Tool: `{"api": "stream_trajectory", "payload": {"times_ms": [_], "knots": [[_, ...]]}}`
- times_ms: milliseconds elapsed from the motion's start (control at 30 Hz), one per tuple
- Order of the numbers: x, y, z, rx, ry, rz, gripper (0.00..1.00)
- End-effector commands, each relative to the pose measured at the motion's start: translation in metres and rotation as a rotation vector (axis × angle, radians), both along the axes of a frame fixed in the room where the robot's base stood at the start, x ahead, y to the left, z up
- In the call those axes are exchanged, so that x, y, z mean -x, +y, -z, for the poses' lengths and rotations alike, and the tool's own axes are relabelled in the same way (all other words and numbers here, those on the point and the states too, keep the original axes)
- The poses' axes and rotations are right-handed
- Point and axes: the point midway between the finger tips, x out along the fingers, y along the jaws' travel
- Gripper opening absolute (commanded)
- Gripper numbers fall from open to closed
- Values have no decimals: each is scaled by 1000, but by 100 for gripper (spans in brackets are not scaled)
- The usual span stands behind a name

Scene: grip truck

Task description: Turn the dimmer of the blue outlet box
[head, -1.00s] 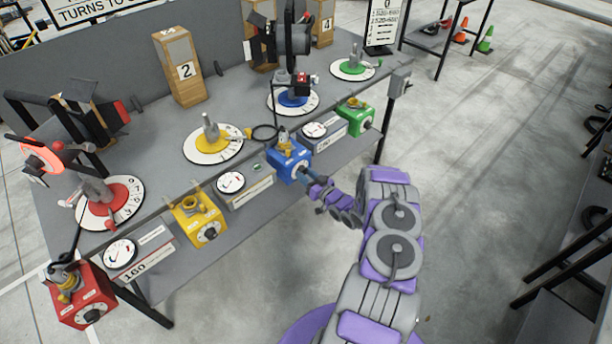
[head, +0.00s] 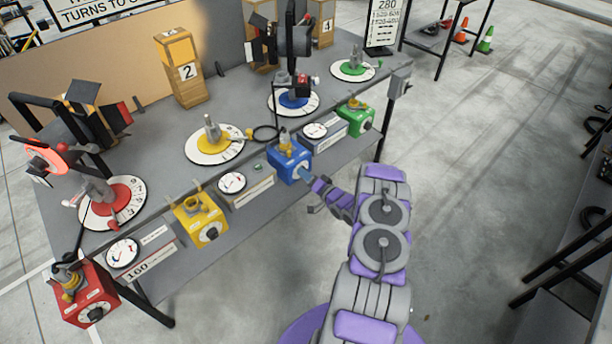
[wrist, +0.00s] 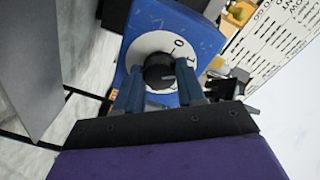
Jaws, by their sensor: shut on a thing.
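The blue outlet box (head: 289,161) hangs at the front edge of the workbench, in the middle of the head view. In the wrist view the same blue box (wrist: 203,30) shows a white dial face with marks and a round black dimmer knob (wrist: 158,71) at its centre. My gripper (wrist: 158,82) is straight in front of the dial, its two blue fingers on either side of the knob and shut on it. In the head view my gripper (head: 307,177) reaches the box's front face from the lower right, and the knob is hidden behind it.
A yellow outlet box (head: 202,222), a red one (head: 88,297) and a green one (head: 357,117) hang along the same bench edge. Small gauges stand between them. Lamps on coloured round dials stand on the bench top (head: 160,150).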

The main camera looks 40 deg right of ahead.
Motion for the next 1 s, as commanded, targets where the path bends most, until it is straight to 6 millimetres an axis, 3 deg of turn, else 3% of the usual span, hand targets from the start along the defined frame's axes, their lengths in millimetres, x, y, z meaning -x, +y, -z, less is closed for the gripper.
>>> {"api": "stream_trajectory", "payload": {"times_ms": [500,1000], "knots": [[1,-4,0,-425,33,10,8],[1,-5,0,-577,46,11,8]]}}
